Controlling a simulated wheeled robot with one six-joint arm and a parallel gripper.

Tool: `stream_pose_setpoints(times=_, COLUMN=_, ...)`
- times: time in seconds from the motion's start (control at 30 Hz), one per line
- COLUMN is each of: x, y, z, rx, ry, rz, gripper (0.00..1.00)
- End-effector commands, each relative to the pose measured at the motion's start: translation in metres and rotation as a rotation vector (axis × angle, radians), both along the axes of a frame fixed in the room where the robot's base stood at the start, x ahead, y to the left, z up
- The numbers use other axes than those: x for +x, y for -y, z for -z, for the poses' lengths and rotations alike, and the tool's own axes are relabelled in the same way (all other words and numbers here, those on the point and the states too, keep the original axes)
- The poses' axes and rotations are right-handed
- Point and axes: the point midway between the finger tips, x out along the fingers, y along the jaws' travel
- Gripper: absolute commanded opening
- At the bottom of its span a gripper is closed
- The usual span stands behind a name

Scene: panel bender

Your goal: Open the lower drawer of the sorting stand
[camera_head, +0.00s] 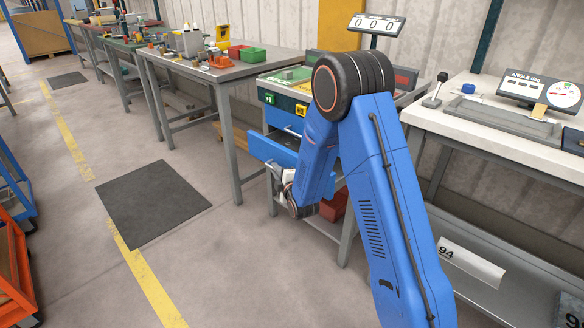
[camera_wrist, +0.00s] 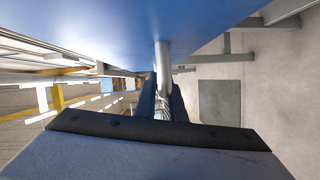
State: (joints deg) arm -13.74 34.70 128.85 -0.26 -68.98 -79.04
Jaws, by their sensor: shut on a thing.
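The sorting stand (camera_head: 300,97) is in the middle of the head view, with coloured tops and numbered tags. Its upper blue drawer (camera_head: 283,121) looks shut. The lower blue drawer (camera_head: 272,151) sticks out from the stand, with part of its dark inside showing. In the wrist view, a blue panel (camera_wrist: 130,25) fills the top and a silver bar handle (camera_wrist: 163,62) stands against it. My gripper (camera_wrist: 165,98) is shut on this handle with its dark fingers on either side. In the head view, my blue arm hides the handle and part of the drawer.
A grey workbench (camera_head: 230,72) with a green bin (camera_head: 252,54) stands left of the stand. A white-topped bench (camera_head: 490,125) with an angle gauge stands to the right. A red bin (camera_head: 334,206) sits below the stand. The floor around a dark mat (camera_head: 150,200) is clear.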

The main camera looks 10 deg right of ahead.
Motion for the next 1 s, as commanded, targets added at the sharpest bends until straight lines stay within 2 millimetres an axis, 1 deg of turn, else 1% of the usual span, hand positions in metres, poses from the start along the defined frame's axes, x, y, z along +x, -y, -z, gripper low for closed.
stream_pose_setpoints(times=0.03, x=-0.008, y=-0.015, z=0.001, rx=-0.001, ry=-0.003, rz=-0.006, gripper=0.00)
stream_pose_setpoints(times=0.2, x=-0.034, y=-0.052, z=0.001, rx=0.000, ry=-0.003, rz=-0.005, gripper=0.00)
stream_pose_setpoints(times=0.4, x=-0.060, y=-0.087, z=0.001, rx=-0.001, ry=-0.003, rz=-0.004, gripper=0.00)
stream_pose_setpoints(times=0.5, x=-0.069, y=-0.100, z=0.001, rx=-0.001, ry=-0.002, rz=-0.003, gripper=0.00)
stream_pose_setpoints(times=0.6, x=-0.077, y=-0.110, z=0.001, rx=-0.001, ry=-0.003, rz=-0.002, gripper=0.00)
stream_pose_setpoints(times=0.8, x=-0.084, y=-0.120, z=0.001, rx=-0.002, ry=-0.002, rz=0.001, gripper=0.00)
stream_pose_setpoints(times=1.0, x=-0.086, y=-0.122, z=0.001, rx=-0.002, ry=-0.002, rz=0.002, gripper=0.00)
